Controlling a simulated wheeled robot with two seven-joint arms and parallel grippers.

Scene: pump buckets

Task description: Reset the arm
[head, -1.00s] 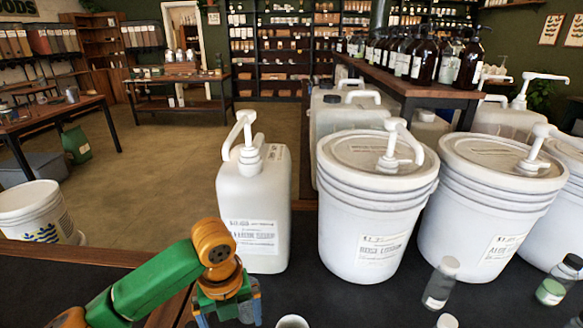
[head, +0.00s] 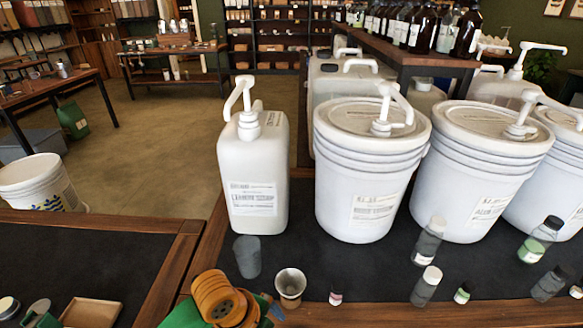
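My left arm (head: 222,300) enters at the bottom of the head view, with its orange wrist joint and green links showing. A small part of my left gripper (head: 272,312) shows at the bottom edge, just below a pale cup (head: 290,284). Its fingertips are not clear, so I cannot tell whether it is open or holds anything. My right arm and gripper are not in view.
A white pump jug (head: 252,175) and pump buckets (head: 365,185) (head: 475,180) stand behind the cups on the dark counter (head: 310,245). A grey cup (head: 247,256) stands before the jug. Small bottles (head: 428,240) are at right. A wooden tray (head: 92,313) is at lower left.

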